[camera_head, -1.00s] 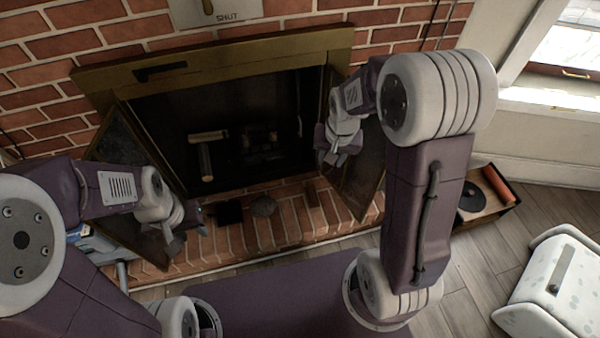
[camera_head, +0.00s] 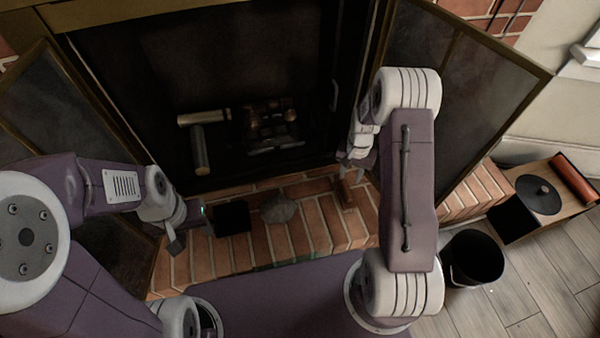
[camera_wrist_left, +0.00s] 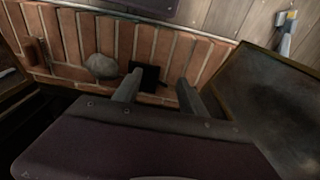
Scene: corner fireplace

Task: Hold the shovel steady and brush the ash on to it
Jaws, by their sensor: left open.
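The ash (camera_head: 279,208) is a grey heap on the brick hearth; it also shows in the left wrist view (camera_wrist_left: 101,66). The black shovel (camera_head: 232,218) lies flat just left of it. In the left wrist view the shovel pan (camera_wrist_left: 150,74) shows beyond my fingers, its thin handle pointing toward the gap between them. My left gripper (camera_head: 190,224) is open, at the handle side of the shovel, apart from the pan. My right gripper (camera_head: 356,165) is above the hearth's right part, over a brown upright piece (camera_head: 345,188), perhaps the brush. Its fingers are too small to read.
The dark firebox (camera_head: 215,90) holds logs behind the hearth. Glass doors stand open at left (camera_head: 75,125) and right (camera_head: 455,75). Bare bricks (camera_head: 310,225) lie right of the ash.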

